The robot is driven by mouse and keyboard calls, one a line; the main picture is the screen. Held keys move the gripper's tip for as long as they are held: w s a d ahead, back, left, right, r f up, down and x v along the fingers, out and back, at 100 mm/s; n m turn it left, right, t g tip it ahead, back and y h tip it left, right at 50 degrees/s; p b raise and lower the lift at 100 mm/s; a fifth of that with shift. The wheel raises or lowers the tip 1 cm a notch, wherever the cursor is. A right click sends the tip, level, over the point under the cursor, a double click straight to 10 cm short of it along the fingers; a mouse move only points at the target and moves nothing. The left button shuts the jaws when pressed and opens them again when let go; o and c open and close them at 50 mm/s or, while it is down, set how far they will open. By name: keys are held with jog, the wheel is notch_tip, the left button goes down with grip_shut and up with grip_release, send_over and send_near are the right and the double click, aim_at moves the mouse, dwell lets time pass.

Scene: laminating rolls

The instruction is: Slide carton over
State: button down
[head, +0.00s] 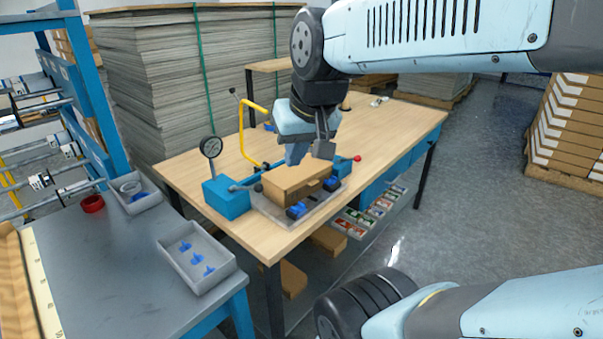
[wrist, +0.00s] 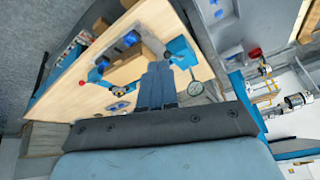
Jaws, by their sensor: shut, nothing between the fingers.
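A brown carton (head: 293,181) sits on a grey plate (head: 268,208) of a fixture on the wooden workbench (head: 185,172). Blue clamp pieces (head: 297,210) stand at the carton's near right side, and a blue block (head: 226,197) with a gauge is on its left. My gripper (head: 308,153) is above the carton, pointing down; its fingers are shut and empty. I cannot tell from the head view whether they touch the carton's top. In the wrist view the shut fingers (wrist: 158,85) point at the fixture and partly hide the carton.
A round pressure gauge (head: 211,147) and a yellow bent bar (head: 247,135) rise beside the fixture. The bench's right part is mostly clear. Stacked grey sheets (head: 160,90) stand behind.

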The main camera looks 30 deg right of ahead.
jog(key=w+d+f+m+y, duration=0.4)
jog(key=w+d+f+m, duration=0.45)
jog(key=w+m, duration=0.5)
jog(key=w+d+f+m+t, duration=0.1)
jog(key=d+f+m, duration=0.4)
jog(key=d+m, duration=0.3)
jog(key=w+d+f+m+t, duration=0.1)
jog(key=d+f+m+t, duration=0.1)
jog(key=d+f+m, duration=0.45)
send_near(308, 181)
jog(key=shift+m, duration=0.4)
jog(key=x, duration=0.5)
jog(key=shift+s+f, duration=0.25)
jog(key=shift+s, duration=0.1)
jog(key=shift+w+a, duration=0.25)
jog(key=shift+w, duration=0.4)
jog(key=shift+w, duration=0.1)
